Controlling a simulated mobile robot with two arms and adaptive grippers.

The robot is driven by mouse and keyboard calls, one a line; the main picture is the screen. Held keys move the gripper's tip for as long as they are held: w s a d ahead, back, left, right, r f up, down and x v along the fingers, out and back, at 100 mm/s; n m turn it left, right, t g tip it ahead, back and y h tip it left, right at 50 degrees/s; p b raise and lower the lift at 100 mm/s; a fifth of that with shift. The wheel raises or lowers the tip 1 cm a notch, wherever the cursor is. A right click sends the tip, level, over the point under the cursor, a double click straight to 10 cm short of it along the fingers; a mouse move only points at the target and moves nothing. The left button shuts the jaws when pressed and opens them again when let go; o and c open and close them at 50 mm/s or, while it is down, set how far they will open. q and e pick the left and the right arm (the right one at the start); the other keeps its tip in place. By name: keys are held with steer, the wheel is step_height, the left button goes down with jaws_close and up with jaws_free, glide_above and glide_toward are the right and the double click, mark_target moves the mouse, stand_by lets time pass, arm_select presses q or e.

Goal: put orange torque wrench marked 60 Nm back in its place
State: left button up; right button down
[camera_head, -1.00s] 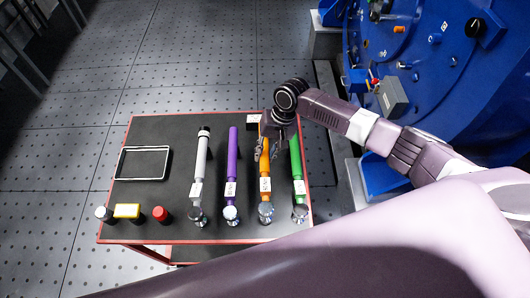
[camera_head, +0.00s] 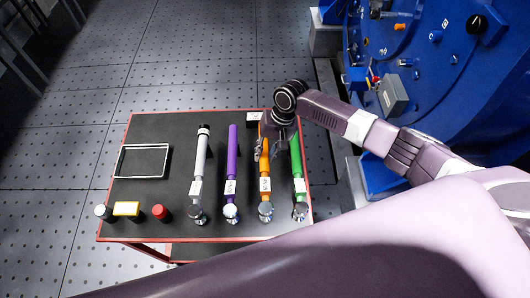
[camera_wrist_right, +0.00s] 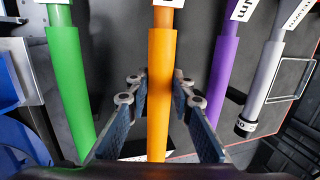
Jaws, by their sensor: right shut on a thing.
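The orange torque wrench (camera_head: 264,167) lies on the black top of the red-edged cart, between the purple and green wrenches. Its handle points away and its silver head is near the front edge. It has a white label that is too small to read. My right gripper (camera_head: 262,148) is at the handle's far end and shut on it. In the right wrist view the orange handle (camera_wrist_right: 161,95) runs between the two fingers of the right gripper (camera_wrist_right: 157,88). My left gripper is not in view.
A green wrench (camera_head: 296,160) lies close on the right, a purple wrench (camera_head: 232,150) and a grey wrench (camera_head: 201,160) on the left. Blue machinery (camera_head: 440,75) stands at right.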

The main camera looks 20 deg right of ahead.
steer(key=shift+f+b, duration=0.35)
steer(key=shift+f, duration=0.5)
steer(key=c, duration=1.7)
jaws_free()
steer(key=shift+o, duration=0.4)
steer(key=shift+f, duration=0.1)
steer(key=v, duration=1.2)
